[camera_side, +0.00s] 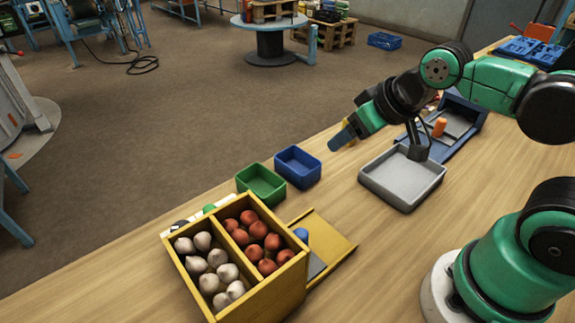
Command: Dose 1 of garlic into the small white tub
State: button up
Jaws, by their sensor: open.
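White garlic bulbs (210,268) fill the left compartment of a yellow two-part wooden box (262,300) at the front. My gripper (343,140) is open, held above the table's far edge, right of the box and well away from the garlic. No garlic shows between its fingers. I cannot make out a small white tub for certain. A pale grey, shallow tray (386,199) stands empty on the table below my wrist. A green tub (262,192) and a blue tub (300,178) stand behind the box, and both look empty.
Red onion-like bulbs (256,240) fill the box's right compartment. A yellow sloped board (335,245) with a blue knob adjoins the box. A blue ramp-like fixture (462,128) with an orange piece stands at the back right. The wooden table is clear at front centre.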

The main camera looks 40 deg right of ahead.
jog(key=shift+o, duration=0.8)
jog(key=shift+w+a+r, duration=0.1)
jog(key=w+a+r+n+g+y, duration=0.1)
jog(key=w+a+r+n+g, duration=0.2)
jog(key=w+a+n, duration=0.3)
jog(key=a+f+n+g, duration=0.1)
jog(key=a+f+n, duration=0.1)
jog(key=a+n, duration=0.2)
jog(key=w+a+f+n+g, duration=0.1)
jog(key=a+n, duration=0.3)
jog(key=a, duration=0.4)
jog(key=a+f+n+g+h, duration=0.1)
jog(key=a+f+n+g, duration=0.1)
jog(key=a, duration=0.5)
jog(key=shift+w+f+n, duration=0.3)
jog(key=shift+f+n, duration=0.3)
jog(key=shift+n, duration=0.7)
jog(key=shift+a+f, duration=0.15)
jog(key=shift+f, duration=2.75)
grip_shut()
